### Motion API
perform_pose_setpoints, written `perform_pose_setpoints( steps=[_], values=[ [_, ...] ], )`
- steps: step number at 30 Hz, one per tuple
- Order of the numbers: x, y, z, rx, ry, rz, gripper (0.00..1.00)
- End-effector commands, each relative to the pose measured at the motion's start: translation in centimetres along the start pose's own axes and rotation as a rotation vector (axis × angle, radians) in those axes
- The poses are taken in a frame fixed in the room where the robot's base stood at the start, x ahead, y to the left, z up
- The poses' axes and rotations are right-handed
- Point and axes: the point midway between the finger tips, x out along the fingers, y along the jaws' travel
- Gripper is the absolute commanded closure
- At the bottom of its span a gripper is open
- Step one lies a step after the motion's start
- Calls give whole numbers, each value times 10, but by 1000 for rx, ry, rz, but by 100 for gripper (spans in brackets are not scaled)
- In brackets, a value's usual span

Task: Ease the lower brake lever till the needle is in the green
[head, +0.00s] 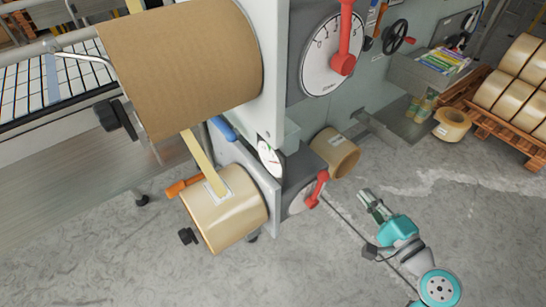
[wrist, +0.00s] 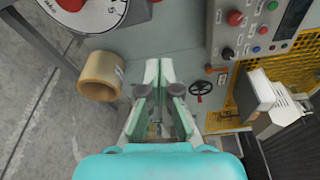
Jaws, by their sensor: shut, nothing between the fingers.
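The lower brake lever (head: 318,188) is red and sits on a pale dial (head: 298,198) at the low right of the machine. A small white gauge (head: 270,158) with a bit of green faces left of it. Its needle is too small to read against the green. My gripper (head: 372,202) is right of the lever, apart from it, over the floor. In the wrist view my gripper (wrist: 165,75) is shut and empty. A dial (wrist: 100,12) with a red part is cut off at the top left there; I cannot tell which dial it is.
An upper red lever (head: 347,45) sits on a larger dial (head: 325,70). A tape roll (head: 336,152) is behind the lower lever. A mounted tape roll (head: 228,210) is left of it. Stacked rolls (head: 505,90) lie on a pallet. The floor around my arm is clear.

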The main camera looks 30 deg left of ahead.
Motion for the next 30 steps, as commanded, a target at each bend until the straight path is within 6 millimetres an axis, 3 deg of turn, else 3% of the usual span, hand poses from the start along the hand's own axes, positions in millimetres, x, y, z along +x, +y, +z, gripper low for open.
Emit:
perform_pose_setpoints(
  steps=[4,11,12,30],
  values=[
    [0,0,0,0,0,0,100],
    [0,2,6,100,5,-3,45],
    [0,4,10,154,8,-5,43],
    [-8,12,68,1248,31,-94,43]
  ],
)
